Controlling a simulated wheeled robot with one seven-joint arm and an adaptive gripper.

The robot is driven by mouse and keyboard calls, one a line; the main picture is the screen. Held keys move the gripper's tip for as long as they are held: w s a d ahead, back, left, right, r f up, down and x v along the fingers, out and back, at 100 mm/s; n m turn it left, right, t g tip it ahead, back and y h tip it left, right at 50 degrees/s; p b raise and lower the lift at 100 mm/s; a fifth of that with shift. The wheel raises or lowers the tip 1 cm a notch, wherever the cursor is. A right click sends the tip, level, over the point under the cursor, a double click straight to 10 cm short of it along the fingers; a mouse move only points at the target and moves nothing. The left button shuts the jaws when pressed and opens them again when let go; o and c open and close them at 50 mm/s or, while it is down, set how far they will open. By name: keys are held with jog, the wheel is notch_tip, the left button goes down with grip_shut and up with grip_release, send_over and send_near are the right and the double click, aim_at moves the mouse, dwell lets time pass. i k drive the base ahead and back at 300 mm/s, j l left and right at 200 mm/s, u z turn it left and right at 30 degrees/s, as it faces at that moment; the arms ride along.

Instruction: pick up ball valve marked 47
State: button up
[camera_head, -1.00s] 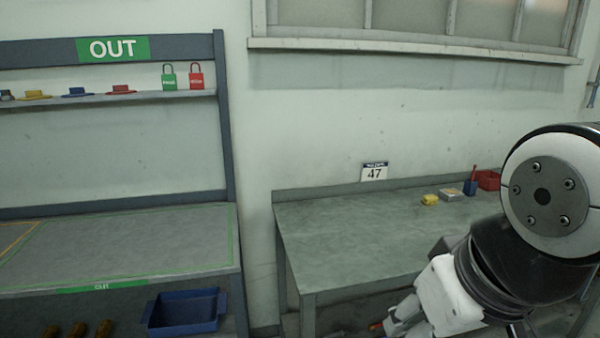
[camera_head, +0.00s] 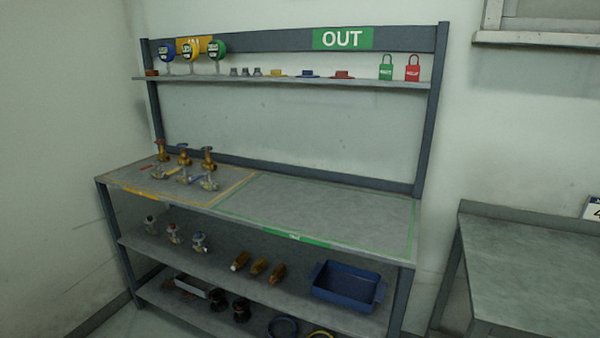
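Several valves stand grouped at the left end of the workbench (camera_head: 330,198), inside the orange-outlined area. The back ones are brass gate-type valves (camera_head: 184,155) with coloured handwheels. The front ones are silvery valves with lever handles, such as one with a blue lever (camera_head: 184,176). No number on any valve can be read at this size. A card (camera_head: 593,208) at the right edge is cut off, with only a "4" showing. My gripper is not in view.
The green-outlined OUT area (camera_head: 315,215) is bare. The shelf below holds more fittings and a blue bin (camera_head: 347,286). The top shelf holds gauges, coloured parts and two padlocks (camera_head: 400,68). A second table (camera_head: 530,260) stands at right.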

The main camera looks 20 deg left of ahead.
aim_at(185, 178)
jog(key=u, duration=1.45)
